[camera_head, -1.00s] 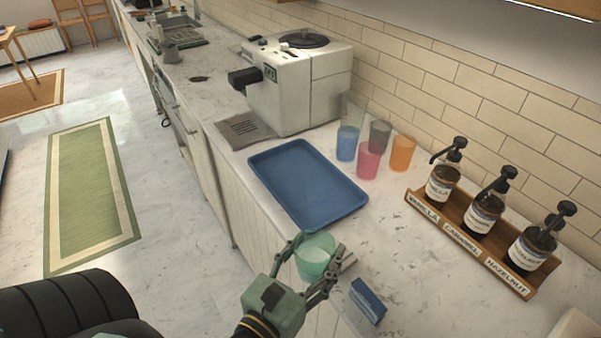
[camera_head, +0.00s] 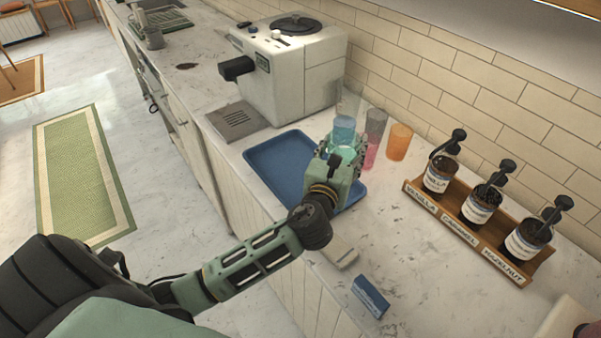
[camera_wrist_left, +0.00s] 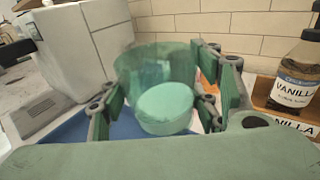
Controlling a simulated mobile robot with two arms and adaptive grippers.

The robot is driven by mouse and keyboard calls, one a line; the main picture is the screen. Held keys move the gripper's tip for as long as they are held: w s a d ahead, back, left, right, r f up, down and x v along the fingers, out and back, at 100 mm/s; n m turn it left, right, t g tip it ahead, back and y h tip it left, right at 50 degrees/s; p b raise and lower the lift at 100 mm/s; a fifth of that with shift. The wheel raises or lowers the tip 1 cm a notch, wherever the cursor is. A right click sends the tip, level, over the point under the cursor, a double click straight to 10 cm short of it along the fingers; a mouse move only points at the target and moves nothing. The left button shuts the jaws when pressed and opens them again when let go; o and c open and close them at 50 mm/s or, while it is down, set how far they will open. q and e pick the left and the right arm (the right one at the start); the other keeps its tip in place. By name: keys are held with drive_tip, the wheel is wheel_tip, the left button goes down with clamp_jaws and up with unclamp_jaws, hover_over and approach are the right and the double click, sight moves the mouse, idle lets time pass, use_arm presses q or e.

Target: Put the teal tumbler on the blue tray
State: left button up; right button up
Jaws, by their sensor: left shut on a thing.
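The teal tumbler (camera_head: 345,154) is mostly hidden behind my left gripper (camera_head: 341,150) in the head view. In the left wrist view the translucent teal tumbler (camera_wrist_left: 155,68) sits between the two fingers of my left gripper (camera_wrist_left: 163,98), which is shut on it. The blue tray (camera_head: 283,163) lies flat on the counter, and the tumbler is over its right part. I cannot tell whether the tumbler touches it. A blue strip of the tray (camera_wrist_left: 68,135) shows in the wrist view. My right gripper is not in view.
The coffee machine (camera_head: 290,75) is at the back left. A syrup rack (camera_head: 462,232) stands right. A blue block (camera_head: 370,296) lies in front.

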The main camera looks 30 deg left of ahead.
use_arm(q)
drive_tip(key=shift+s+a+f+b, duration=0.25)
drive_tip(key=shift+s+a+f, duration=0.3)
drive_tip(key=shift+a+f, duration=1.2)
drive_tip(key=shift+s+a+f+b, duration=0.2)
drive_tip(key=shift+s+a+f, duration=0.3)
drive_tip(key=shift+a+f, duration=1.2)
drive_tip(key=shift+s+a+f+b, duration=0.25)
drive_tip(key=shift+s+a+f, duration=0.3)
drive_tip(key=shift+a+f, duration=1.2)
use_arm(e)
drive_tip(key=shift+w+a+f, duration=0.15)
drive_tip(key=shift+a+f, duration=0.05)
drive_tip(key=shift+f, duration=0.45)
use_arm(q)
drive_tip(key=shift+f+b, duration=0.6)
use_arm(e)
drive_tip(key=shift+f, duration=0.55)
use_arm(q)
drive_tip(key=shift+s+d, duration=0.1)
drive_tip(key=o, duration=1.4)
drive_tip(key=shift+f, duration=0.15)
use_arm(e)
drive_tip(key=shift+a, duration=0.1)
